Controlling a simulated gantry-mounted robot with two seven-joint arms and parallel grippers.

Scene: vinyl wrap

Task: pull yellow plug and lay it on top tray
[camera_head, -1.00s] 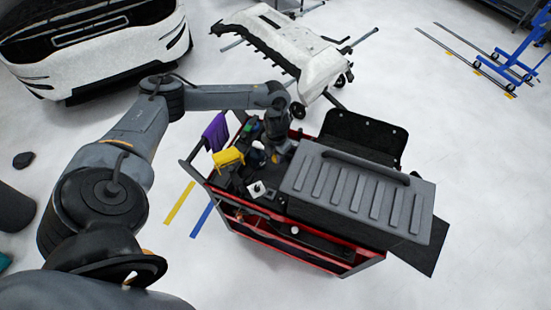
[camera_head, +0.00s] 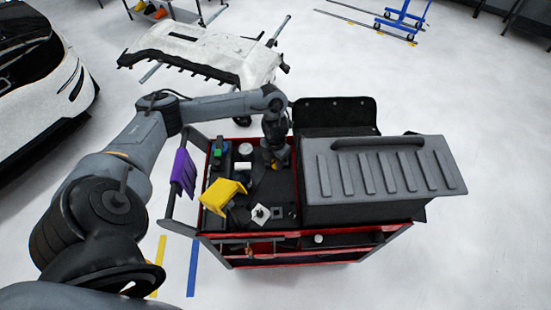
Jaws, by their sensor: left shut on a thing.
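My left arm comes in from the left and reaches over the red cart. My left gripper (camera_head: 277,160) points down at the cart's top tray (camera_head: 283,188), between its left-hand items and the grey case. The gripper is shut on a small yellow-orange piece (camera_head: 276,166), which appears to be the yellow plug. The piece is mostly hidden by the fingers, and I cannot tell whether it touches the tray or is still seated in something. My right gripper is not in view.
A large grey ribbed case (camera_head: 385,180) fills the cart's right side. On the left are a yellow box-like item (camera_head: 220,196), a white square piece (camera_head: 260,214), a white roll (camera_head: 245,149) and a purple cloth (camera_head: 183,172). A white bumper (camera_head: 205,52) stands behind.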

